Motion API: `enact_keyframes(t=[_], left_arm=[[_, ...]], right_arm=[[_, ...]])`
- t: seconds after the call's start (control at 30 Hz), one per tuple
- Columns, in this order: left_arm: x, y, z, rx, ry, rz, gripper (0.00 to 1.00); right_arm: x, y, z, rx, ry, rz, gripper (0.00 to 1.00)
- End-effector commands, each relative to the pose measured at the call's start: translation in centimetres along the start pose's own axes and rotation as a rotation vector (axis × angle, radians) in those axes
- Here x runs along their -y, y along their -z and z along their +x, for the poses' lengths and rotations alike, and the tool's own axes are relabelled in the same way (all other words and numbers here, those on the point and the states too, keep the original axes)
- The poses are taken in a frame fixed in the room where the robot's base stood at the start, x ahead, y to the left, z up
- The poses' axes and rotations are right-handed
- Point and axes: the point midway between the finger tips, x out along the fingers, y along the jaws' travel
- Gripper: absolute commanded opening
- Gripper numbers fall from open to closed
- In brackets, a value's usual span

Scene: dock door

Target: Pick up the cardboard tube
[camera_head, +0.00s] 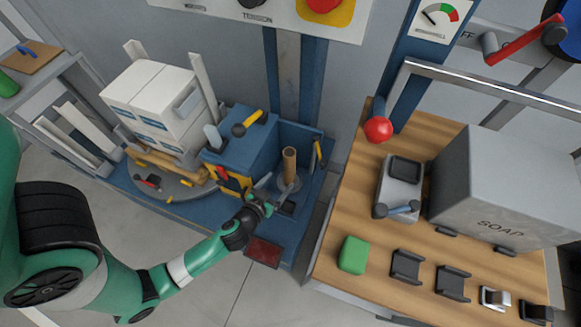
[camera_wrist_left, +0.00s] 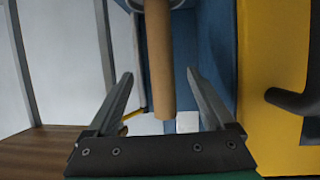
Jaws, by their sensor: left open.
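The cardboard tube (camera_head: 289,162) is a brown cylinder standing upright in the blue bay of the machine. In the left wrist view the tube (camera_wrist_left: 160,60) runs down from the top edge, and its end shows between my two fingers. My left gripper (camera_head: 277,190) is just in front of and below the tube in the head view. Its jaws (camera_wrist_left: 159,74) are open and apart on either side of the tube, with visible gaps. I cannot tell how deep the tube lies between them. My right gripper is in neither view.
The blue machine with a yellow panel (camera_wrist_left: 257,80) stands close beside the gripper. White boxes (camera_head: 155,100) sit on a pallet on a round turntable to the left. A wooden bench (camera_head: 375,245) with a green block (camera_head: 354,255) and grey soap box (camera_head: 505,190) is at right.

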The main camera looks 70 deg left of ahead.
Motion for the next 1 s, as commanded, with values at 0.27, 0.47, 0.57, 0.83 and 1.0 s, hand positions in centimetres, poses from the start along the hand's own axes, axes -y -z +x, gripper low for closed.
enact_keyframes(t=[0.27,0.47,0.57,0.83,1.0], left_arm=[[0.0,0.0,3.4,-0.001,-0.001,0.001,0.87],[0.2,0.3,5.0,-0.003,0.001,-0.002,0.87],[0.4,0.4,6.8,-0.003,0.001,-0.002,0.87],[0.3,0.4,8.6,-0.001,-0.002,0.001,0.87],[0.3,0.4,8.6,-0.001,-0.002,0.000,0.74]], right_arm=[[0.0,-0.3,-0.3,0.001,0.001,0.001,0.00],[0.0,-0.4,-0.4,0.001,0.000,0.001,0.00],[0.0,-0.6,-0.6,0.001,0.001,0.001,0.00],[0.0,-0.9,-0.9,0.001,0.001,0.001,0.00],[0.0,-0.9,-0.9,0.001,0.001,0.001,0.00]])
